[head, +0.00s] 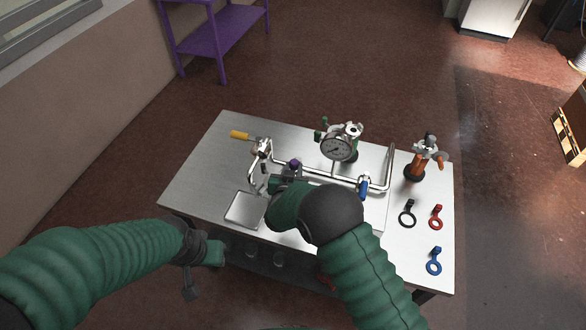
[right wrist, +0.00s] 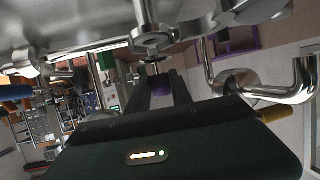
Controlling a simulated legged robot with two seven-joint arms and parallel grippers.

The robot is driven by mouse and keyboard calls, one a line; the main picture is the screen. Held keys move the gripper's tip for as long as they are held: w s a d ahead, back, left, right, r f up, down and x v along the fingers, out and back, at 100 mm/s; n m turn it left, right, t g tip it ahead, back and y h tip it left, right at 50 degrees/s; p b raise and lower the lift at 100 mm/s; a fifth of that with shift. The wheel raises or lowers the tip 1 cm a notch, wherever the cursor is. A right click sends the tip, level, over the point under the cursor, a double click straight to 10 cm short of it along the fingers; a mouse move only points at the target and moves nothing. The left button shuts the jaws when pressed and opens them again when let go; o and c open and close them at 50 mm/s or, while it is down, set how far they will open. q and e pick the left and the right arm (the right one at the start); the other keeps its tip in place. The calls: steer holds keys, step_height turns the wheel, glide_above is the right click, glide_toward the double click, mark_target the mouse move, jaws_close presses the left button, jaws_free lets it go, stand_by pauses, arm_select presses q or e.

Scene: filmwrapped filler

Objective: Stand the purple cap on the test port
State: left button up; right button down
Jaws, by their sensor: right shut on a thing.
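The purple cap (head: 295,164) shows as a small dark purple piece above the steel pipework (head: 318,175), near the middle of the table. In the head view my right forearm hides most of that gripper. My left gripper (head: 213,252) hangs by the table's front left edge, its jaws unclear.
A pressure gauge (head: 337,149) stands behind the pipe. A yellow-handled valve (head: 240,135) is at left, and a blue handle (head: 364,188) at right. A square steel tray (head: 245,210) lies in front. Black (head: 408,214), red (head: 437,217) and blue (head: 434,262) ringed pieces lie at right.

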steer(key=shift+f+b, duration=0.35)
steer(key=shift+f, duration=0.2)
steer(key=shift+f+b, duration=0.35)
steer(key=shift+f, duration=0.1)
steer(key=shift+f, duration=0.25)
stand_by(0.6)
steer(key=c, duration=1.1)
jaws_free()
steer(key=shift+o, duration=0.2)
